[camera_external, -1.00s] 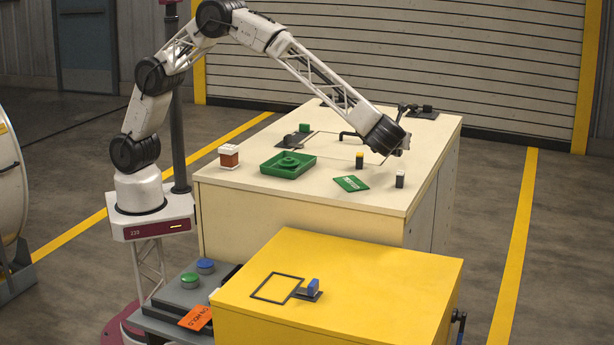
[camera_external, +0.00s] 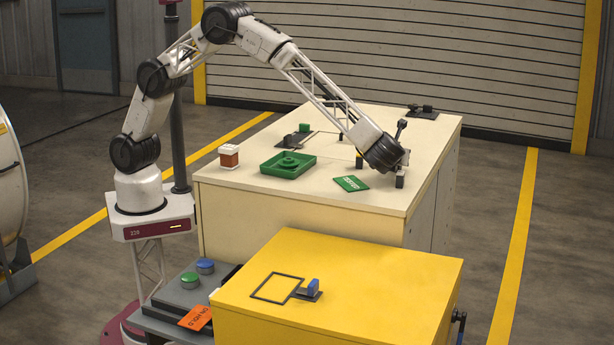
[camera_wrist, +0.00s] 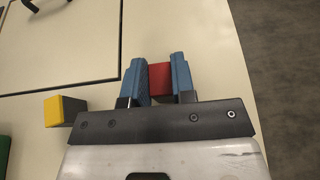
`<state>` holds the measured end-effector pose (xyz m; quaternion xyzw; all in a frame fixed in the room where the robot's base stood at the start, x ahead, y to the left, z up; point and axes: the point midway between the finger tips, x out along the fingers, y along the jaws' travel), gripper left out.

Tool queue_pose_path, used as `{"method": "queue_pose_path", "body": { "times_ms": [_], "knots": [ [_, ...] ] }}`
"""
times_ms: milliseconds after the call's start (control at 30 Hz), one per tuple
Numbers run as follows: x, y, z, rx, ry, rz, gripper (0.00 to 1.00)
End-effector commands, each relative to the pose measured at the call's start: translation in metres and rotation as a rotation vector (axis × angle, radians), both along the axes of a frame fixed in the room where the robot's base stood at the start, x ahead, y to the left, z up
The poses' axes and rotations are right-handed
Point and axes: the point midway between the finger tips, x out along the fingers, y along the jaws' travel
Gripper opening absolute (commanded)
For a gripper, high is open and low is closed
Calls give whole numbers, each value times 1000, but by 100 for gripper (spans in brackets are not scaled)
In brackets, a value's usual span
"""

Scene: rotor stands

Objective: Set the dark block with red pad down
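The block with the red pad (camera_wrist: 160,78) shows as a red patch between the two blue fingers of my gripper (camera_wrist: 160,72) in the wrist view. The fingers touch it on both sides. Its dark body is hidden, and I cannot tell whether it touches the table. In the external view my gripper (camera_external: 404,159) is low over the right part of the cream table (camera_external: 300,192).
A dark block with a yellow pad (camera_wrist: 65,110) stands left of my gripper. A thin dark outline (camera_wrist: 60,88) marks the tabletop.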

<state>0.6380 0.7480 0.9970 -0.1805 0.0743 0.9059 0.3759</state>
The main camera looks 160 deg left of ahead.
Motion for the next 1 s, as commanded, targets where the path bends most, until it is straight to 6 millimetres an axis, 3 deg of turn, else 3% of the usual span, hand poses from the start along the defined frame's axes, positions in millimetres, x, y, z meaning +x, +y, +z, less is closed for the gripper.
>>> {"method": "queue_pose_path", "body": {
  "times_ms": [33,133,167,567,1000],
  "knots": [
    [0,0,1,0,0,0,32],
    [0,0,1,0,0,0,47],
    [0,0,1,0,0,0,48],
    [0,0,4,1,-1,0,48],
    [33,-33,23,1,-1,-1,48]
  ]
}}
